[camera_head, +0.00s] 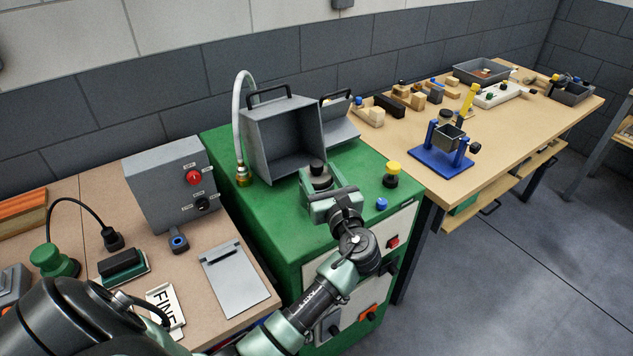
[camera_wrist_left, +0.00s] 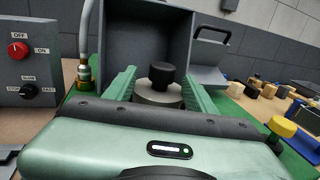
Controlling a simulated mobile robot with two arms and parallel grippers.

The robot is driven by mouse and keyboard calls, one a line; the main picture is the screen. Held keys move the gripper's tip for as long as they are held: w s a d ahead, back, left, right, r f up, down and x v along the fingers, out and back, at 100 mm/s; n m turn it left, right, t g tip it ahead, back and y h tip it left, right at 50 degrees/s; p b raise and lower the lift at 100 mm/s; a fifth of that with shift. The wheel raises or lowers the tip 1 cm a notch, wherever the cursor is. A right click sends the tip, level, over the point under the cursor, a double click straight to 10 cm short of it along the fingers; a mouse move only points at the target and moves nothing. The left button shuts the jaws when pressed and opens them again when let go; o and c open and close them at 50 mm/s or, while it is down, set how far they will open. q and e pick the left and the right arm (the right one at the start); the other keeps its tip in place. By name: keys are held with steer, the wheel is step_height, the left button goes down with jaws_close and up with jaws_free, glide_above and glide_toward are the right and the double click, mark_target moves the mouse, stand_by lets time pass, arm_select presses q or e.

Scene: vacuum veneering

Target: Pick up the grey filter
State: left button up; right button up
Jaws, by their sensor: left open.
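The grey filter, a round grey body (camera_wrist_left: 158,97) with a black knob on top, stands on the green machine in front of an open grey box. In the head view its black knob and grey top (camera_head: 319,178) show just beyond my left gripper (camera_head: 322,186). In the left wrist view the filter sits between the two green fingers of my left gripper (camera_wrist_left: 158,84). The jaws are open, one finger on each side. I cannot tell whether either finger touches it. Its lower part is hidden by the gripper. My right gripper is not in view.
The open grey box (camera_head: 281,139) stands close behind, with a hose and brass fitting (camera_head: 243,175) to its left. A yellow-topped black knob (camera_head: 392,174) and a blue cap (camera_head: 381,204) are to the right. A grey control box (camera_head: 172,184) stands left.

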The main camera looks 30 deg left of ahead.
mark_target(313, 161)
arm_select(q)
steer(key=shift+w+a, duration=0.2)
steer(key=shift+a, duration=0.1)
steer(key=p+x, duration=0.2)
steer(key=x, duration=0.2)
steer(key=shift+w+r, duration=0.15)
steer(key=shift+r, duration=0.05)
steer(key=shift+w+a+f, duration=0.15)
steer(key=shift+w+a, duration=0.05)
steer(key=shift+a, duration=0.1)
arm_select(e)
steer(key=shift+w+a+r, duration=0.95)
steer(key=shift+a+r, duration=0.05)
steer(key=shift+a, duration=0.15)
arm_select(q)
steer(key=shift+c, duration=1.2)
jaws_close()
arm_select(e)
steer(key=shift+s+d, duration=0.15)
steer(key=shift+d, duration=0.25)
